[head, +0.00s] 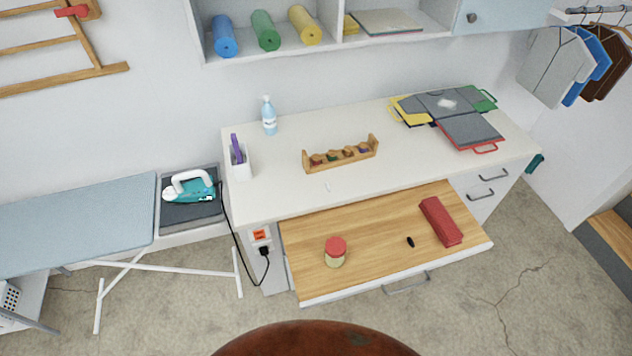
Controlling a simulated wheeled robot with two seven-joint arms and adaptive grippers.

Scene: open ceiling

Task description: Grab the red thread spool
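A small wooden rack (341,161) stands on the white desk top, holding several small round coloured things that look like thread spools. The leftmost one (317,159) looks dark red or brown, but it is too small to tell its colour for sure. A jar with a red lid (335,251) stands in the open drawer below. Neither of my grippers is in view.
The desk (290,190) has a pulled-out drawer (375,240) with a red case (441,221) and a small black object (410,242). An iron (193,187) sits left.

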